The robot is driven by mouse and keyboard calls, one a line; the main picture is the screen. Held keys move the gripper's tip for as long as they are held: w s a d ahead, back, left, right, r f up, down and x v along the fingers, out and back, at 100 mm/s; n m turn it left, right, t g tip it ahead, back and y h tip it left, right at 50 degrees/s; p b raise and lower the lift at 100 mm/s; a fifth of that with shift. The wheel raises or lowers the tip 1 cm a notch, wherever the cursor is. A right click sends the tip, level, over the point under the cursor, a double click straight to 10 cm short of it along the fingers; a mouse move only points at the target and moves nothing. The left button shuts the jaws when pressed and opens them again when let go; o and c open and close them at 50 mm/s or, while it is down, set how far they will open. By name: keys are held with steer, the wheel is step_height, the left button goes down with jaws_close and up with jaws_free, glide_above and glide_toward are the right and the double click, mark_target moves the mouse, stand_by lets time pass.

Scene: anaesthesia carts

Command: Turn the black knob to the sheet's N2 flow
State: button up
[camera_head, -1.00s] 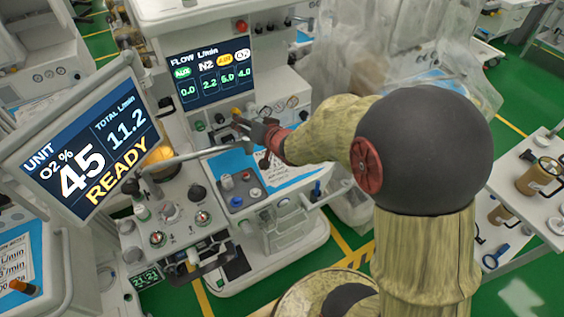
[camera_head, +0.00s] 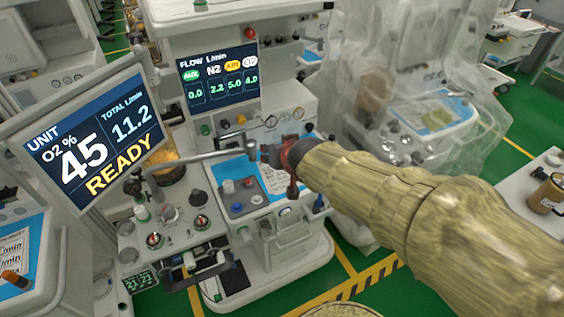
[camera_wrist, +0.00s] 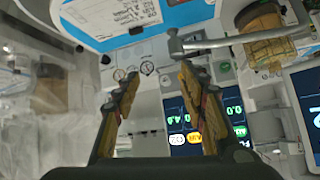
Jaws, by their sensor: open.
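The black knob (camera_head: 223,124) is in the row under the flow screen (camera_head: 218,82), between a green knob (camera_head: 205,130) and a yellow knob (camera_head: 240,119). The screen reads N2 2.2, with 0.0, 5.0 and 4.0 in the other columns. A white printed sheet (camera_head: 273,180) lies on the blue work surface below; its text is too small to read. My gripper (camera_head: 254,151) is open and empty, below and right of the knobs, apart from them. In the wrist view, the open fingers (camera_wrist: 159,76) point toward the cart panel, with the flow screen right of them.
A tilted monitor (camera_head: 88,137) reads O2 45 percent, total 11.2, READY. A grey metal arm (camera_head: 190,158) reaches across beside my gripper. Round gauges (camera_head: 270,122) sit right of the knobs. A plastic-draped cart (camera_head: 415,105) stands at the right.

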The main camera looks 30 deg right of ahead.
steer(key=shift+s+a, duration=0.1)
steer(key=shift+s, duration=0.8)
steer(key=s+f+n+g, duration=0.2)
steer(key=s+f+g, duration=0.2)
steer(key=s, duration=0.6)
steer(key=s+a+r+n+y, duration=0.1)
steer(key=s+a+r, duration=0.5)
steer(key=s, duration=0.4)
steer(key=shift+a+n+y, duration=0.25)
steer(key=shift+n+y, duration=0.05)
steer(key=shift+y, duration=0.1)
steer(key=shift+c, duration=0.4)
